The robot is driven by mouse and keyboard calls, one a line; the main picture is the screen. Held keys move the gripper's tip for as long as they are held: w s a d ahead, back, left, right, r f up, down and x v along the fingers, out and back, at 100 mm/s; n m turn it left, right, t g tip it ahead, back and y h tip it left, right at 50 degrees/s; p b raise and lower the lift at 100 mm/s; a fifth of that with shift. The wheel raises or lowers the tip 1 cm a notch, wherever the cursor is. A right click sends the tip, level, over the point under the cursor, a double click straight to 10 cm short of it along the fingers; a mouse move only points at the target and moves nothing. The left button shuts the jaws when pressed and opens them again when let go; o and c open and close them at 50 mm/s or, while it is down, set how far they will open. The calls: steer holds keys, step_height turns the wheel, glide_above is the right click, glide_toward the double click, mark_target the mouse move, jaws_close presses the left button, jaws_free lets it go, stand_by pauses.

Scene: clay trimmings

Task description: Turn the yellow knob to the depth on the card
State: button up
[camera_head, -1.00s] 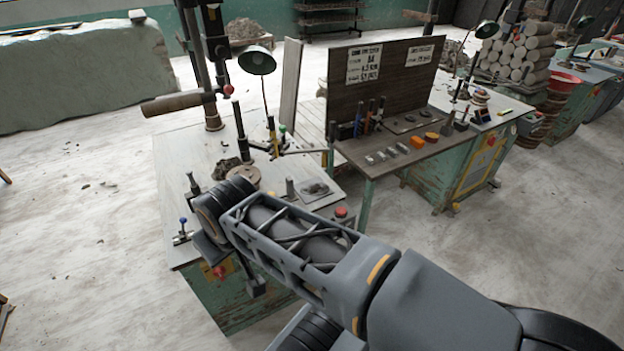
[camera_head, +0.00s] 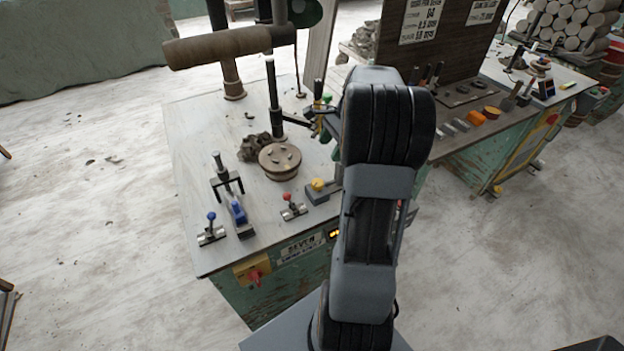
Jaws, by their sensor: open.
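The yellow knob (camera_head: 318,184) sits on a small dark block near the front right of the white bench top (camera_head: 190,130), just left of my arm. A white card (camera_head: 425,20) with several printed lines is fixed to the brown upright board, cut by the top edge; its small print is too blurred to read surely. A second white card (camera_head: 483,11) is to its right. A small orange-lit display (camera_head: 334,234) shows on the bench front; its digits are unreadable. My arm rises in front of the bench.
A round wooden disc (camera_head: 280,160) with clay trimmings (camera_head: 257,147) beside it stands behind the knob. A red-ball lever (camera_head: 288,198), a blue-ball lever (camera_head: 211,218) and a blue-handled clamp (camera_head: 238,213) line the front. A red switch (camera_head: 254,276) is on the front panel.

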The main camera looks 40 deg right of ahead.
mark_target(317, 182)
steer(key=shift+m, duration=0.6)
steer(key=x, duration=0.5)
steer(key=d+x, duration=0.1)
steer(key=x, duration=0.8)
steer(key=shift+w+d+f, duration=0.25)
steer(key=shift+f, duration=0.3)
steer(key=c, duration=0.9)
